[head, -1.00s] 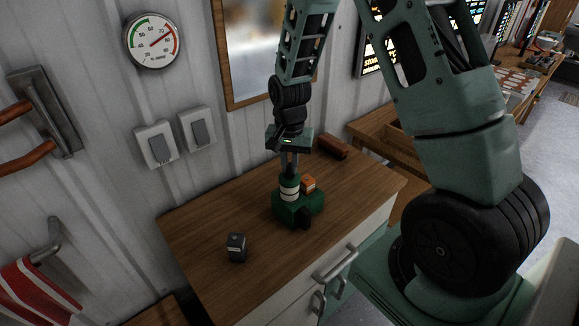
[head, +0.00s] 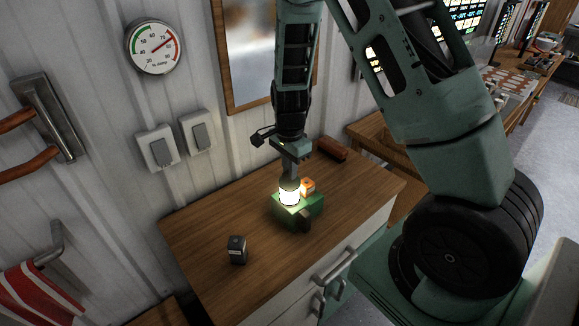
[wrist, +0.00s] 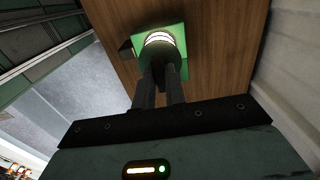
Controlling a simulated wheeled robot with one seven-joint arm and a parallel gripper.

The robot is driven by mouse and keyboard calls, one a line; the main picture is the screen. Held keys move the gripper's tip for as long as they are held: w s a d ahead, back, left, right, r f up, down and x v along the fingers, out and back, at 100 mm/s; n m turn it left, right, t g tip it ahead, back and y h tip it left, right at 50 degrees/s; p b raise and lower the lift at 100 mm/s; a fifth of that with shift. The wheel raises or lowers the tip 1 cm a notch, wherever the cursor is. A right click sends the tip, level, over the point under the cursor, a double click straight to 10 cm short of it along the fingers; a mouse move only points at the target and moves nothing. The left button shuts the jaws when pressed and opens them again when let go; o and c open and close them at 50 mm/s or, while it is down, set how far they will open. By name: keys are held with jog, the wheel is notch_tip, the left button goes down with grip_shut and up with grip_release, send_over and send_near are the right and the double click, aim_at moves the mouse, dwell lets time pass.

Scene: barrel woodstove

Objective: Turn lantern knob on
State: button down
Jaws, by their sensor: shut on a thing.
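The lantern (head: 289,197) stands upright on the wooden cabinet top, with a green base and a pale glass section that glows bright. It also shows in the wrist view (wrist: 160,40), lit, between and beyond my fingertips. My gripper (head: 290,176) points down at the lantern from above. In the wrist view both fingers (wrist: 160,75) are close together and shut on the lantern's top knob. The knob itself is mostly hidden by the fingers.
A small orange item (head: 307,186) sits right beside the lantern. A small dark block (head: 237,250) stands at the cabinet's front left. A reddish-brown block (head: 332,149) lies at the back right. The wooden top (head: 195,225) is clear at left. Wall switches (head: 158,148) are behind.

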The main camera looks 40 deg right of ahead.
dwell(0.5)
jog(key=c, duration=1.4)
grip_release()
jog(key=shift+c, duration=0.2)
jog(key=shift+r, duration=0.1)
notch_tip(320, 180, up, 17)
jog(key=b, duration=0.2)
jog(key=shift+r, duration=0.15)
jog(key=s+a+f+n+y+b, duration=0.1)
jog(key=s+a+f+n+b, duration=0.1)
jog(key=s+a+n, duration=0.4)
jog(key=s+a+f+n+b, duration=0.1)
jog(key=a+f+n+b, duration=0.2)
jog(key=a, duration=0.6)
jog(key=s+a+f+n, duration=0.2)
jog(key=s+a+n, duration=0.2)
jog(key=s+n, duration=0.4)
jog(key=s+a+f+n+b, duration=0.1)
jog(key=s+a+f+n, duration=0.2)
jog(key=s+a+n, duration=0.2)
jog(key=s+n, duration=0.3)
jog(key=s, duration=0.1)
jog(key=shift+a+b, duration=0.2)
jog(key=shift+b, duration=0.1)
